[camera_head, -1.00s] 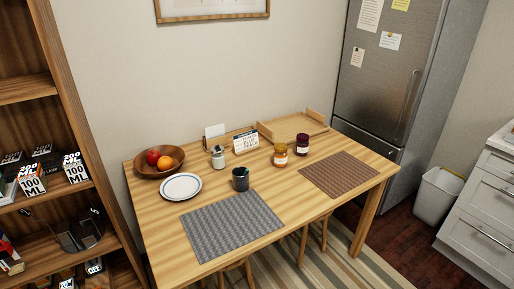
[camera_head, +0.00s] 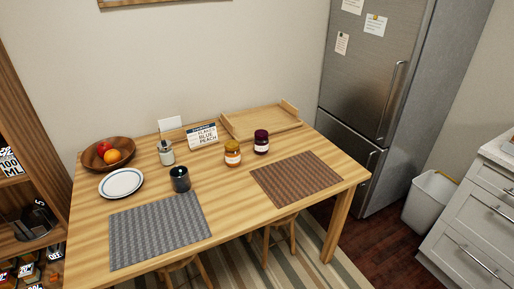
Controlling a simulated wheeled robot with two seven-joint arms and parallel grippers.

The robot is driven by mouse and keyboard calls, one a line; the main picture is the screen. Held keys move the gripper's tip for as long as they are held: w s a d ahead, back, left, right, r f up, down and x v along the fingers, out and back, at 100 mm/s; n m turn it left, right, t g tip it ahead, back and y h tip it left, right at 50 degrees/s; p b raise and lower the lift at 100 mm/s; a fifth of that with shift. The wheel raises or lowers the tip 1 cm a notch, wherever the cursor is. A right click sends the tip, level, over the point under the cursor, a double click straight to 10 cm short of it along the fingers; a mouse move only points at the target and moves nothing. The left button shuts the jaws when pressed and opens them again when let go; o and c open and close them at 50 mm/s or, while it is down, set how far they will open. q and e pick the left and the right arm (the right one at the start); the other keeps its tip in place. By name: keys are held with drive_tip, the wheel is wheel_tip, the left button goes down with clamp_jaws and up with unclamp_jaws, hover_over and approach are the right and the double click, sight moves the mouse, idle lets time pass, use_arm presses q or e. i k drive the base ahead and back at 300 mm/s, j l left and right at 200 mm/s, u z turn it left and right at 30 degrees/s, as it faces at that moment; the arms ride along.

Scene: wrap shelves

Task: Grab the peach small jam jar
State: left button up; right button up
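A small jar with orange-peach contents and a pale label, the peach jam jar (camera_head: 232,154), stands upright on the wooden table, a little right of its middle. A dark purple jar (camera_head: 261,142) stands close to its right, apart from it. Neither of my grippers is in view.
On the table (camera_head: 228,198) are a fruit bowl (camera_head: 122,143), white plate (camera_head: 121,183), glass dispenser (camera_head: 166,153), dark cup (camera_head: 180,179), lettered sign (camera_head: 202,137), wooden tray (camera_head: 262,122), grey placemat (camera_head: 160,229) and brown placemat (camera_head: 296,179). A fridge (camera_head: 365,75) stands behind right; shelves (camera_head: 35,190) stand left.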

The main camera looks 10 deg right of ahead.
sight(232, 158)
drive_tip(key=l+u, duration=0.3)
drive_tip(key=l, duration=0.8)
drive_tip(key=l+u, duration=0.25)
drive_tip(key=l, duration=0.85)
